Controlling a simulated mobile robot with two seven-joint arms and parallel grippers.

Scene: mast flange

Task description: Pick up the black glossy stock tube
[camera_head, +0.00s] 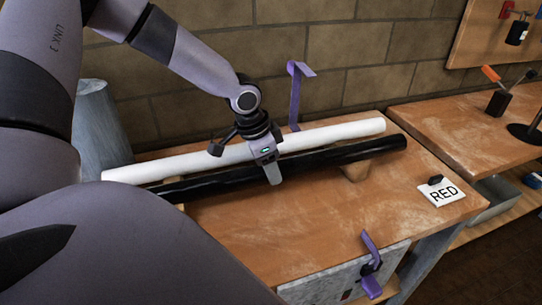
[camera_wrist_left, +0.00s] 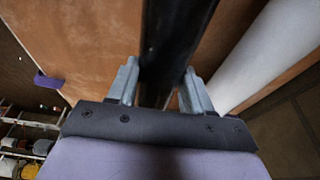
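The black glossy tube (camera_head: 330,156) lies lengthwise on the wooden bench, in front of a parallel white tube (camera_head: 340,130). My left gripper (camera_head: 270,170) is down at the black tube near its middle, with one finger showing in front of it. In the left wrist view the black tube (camera_wrist_left: 178,35) runs between the two fingers (camera_wrist_left: 158,85), one on each side, with little room beside it. I cannot tell whether the fingers press on it. The white tube (camera_wrist_left: 270,55) lies to the right there. My right gripper is not in view.
A purple bracket (camera_head: 295,95) stands behind the tubes by the brick wall. A wooden support (camera_head: 355,172) sits under the black tube's right part. The front bench top is clear.

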